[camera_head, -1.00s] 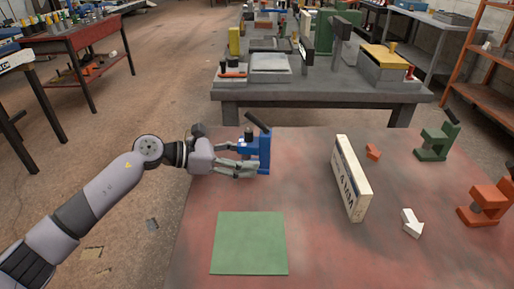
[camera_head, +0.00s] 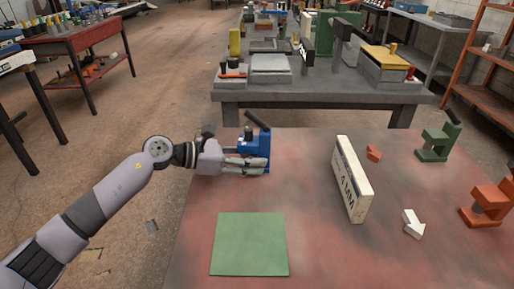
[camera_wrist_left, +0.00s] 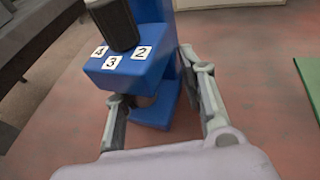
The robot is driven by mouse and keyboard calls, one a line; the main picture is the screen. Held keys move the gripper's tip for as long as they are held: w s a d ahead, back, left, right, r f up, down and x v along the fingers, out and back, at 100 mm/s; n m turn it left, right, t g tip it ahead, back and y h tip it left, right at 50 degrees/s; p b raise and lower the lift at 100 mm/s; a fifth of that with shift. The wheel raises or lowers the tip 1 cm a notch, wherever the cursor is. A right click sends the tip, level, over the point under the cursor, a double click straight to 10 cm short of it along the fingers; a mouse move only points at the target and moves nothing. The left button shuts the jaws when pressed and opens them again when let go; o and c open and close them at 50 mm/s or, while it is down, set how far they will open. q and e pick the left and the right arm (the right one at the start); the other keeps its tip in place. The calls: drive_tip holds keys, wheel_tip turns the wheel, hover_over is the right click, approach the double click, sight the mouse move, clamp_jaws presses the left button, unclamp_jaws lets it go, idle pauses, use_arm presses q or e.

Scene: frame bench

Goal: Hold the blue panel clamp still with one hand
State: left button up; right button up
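The blue panel clamp (camera_head: 257,144) stands upright on the red-brown bench top near its far left edge, with a dark handle tilted up. In the left wrist view the clamp (camera_wrist_left: 140,68) fills the upper middle, with white labels 4, 3 and 2 on its jaw. My left gripper (camera_head: 264,166) is low at the clamp's near side. In the left wrist view its two fingers are apart on either side of the clamp, with a gap visible at the right finger. Contact at the left finger is unclear. My right gripper is not in view.
A green mat (camera_head: 250,244) lies in front of the clamp. A cream panel (camera_head: 351,180) stands to the right. Beyond it are a white arrow (camera_head: 413,224), a small orange piece (camera_head: 374,153), a green clamp (camera_head: 434,145) and an orange clamp (camera_head: 489,204).

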use_arm(q)
clamp_jaws()
idle(0.3)
drive_tip(key=c, duration=0.7)
unclamp_jaws()
drive_tip(key=o, duration=1.5)
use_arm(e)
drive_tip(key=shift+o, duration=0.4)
